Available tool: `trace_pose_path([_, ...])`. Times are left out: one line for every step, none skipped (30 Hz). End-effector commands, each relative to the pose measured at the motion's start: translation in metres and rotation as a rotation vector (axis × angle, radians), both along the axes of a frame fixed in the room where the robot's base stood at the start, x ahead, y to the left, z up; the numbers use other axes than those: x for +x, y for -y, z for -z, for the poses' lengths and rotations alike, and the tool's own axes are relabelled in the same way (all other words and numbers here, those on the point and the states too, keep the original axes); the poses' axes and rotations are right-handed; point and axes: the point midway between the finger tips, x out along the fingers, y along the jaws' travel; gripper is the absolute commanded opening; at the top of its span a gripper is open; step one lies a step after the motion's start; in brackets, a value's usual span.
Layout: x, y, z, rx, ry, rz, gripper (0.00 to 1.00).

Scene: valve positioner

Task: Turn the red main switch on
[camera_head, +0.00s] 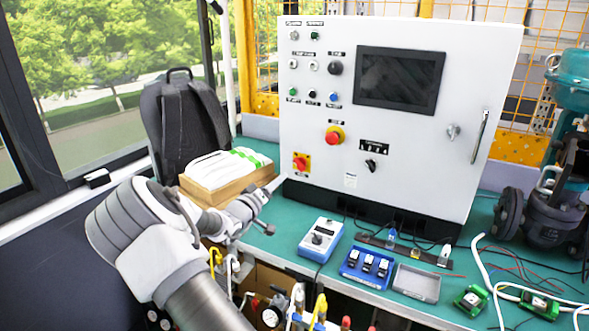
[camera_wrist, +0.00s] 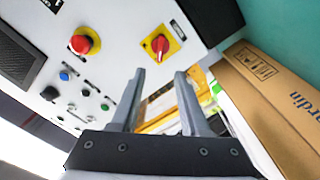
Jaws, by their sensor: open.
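The red main switch (camera_head: 301,162) is a red rotary knob on a yellow square plate, low on the left of the white control cabinet's (camera_head: 397,110) front. It also shows in the wrist view (camera_wrist: 160,44), above the fingertips in the picture. Whether it is on or off I cannot tell. My gripper (camera_head: 279,184) is just left of and below the switch in the head view. In the wrist view my gripper (camera_wrist: 160,76) has its two fingers apart with nothing held between them. The fingers appear clear of the knob, and no contact shows.
A red mushroom button (camera_head: 335,135) on a yellow ring sits up and right of the switch. A cardboard box (camera_head: 205,193) with white and green packs stands left, close to my arm. Several small devices lie on the green bench (camera_head: 290,243) in front.

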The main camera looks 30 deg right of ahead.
Motion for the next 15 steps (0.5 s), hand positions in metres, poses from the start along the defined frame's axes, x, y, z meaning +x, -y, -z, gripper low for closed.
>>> trace_pose_path([0.005, 0.012, 0.001, 0.000, 0.001, 0.004, 0.45])
trace_pose_path([0.009, 0.017, 0.001, 0.000, 0.002, 0.003, 0.45])
trace_pose_path([0.013, 0.025, 0.001, -0.001, 0.002, 0.004, 0.45])
trace_pose_path([0.017, 0.030, 0.001, 0.000, 0.001, 0.002, 0.45])
trace_pose_path([0.020, 0.036, 0.001, -0.001, 0.002, 0.003, 0.45])
trace_pose_path([0.025, 0.044, 0.001, 0.000, 0.001, 0.002, 0.45])
trace_pose_path([0.028, 0.049, 0.001, 0.000, 0.001, 0.002, 0.45])
trace_pose_path([0.031, 0.055, 0.001, -0.001, 0.000, 0.002, 0.45])
trace_pose_path([0.035, 0.061, 0.001, 0.001, 0.001, 0.001, 0.45])
trace_pose_path([0.038, 0.066, 0.001, 0.000, 0.002, 0.002, 0.45])
trace_pose_path([0.041, 0.071, 0.001, 0.000, 0.002, 0.002, 0.45])
trace_pose_path([0.044, 0.077, 0.001, 0.000, 0.001, 0.001, 0.45])
trace_pose_path([0.046, 0.080, 0.001, 0.000, 0.000, 0.001, 0.45])
trace_pose_path([0.048, 0.083, 0.000, 0.000, 0.001, 0.001, 0.45])
trace_pose_path([0.051, 0.087, 0.000, 0.000, 0.001, 0.001, 0.45])
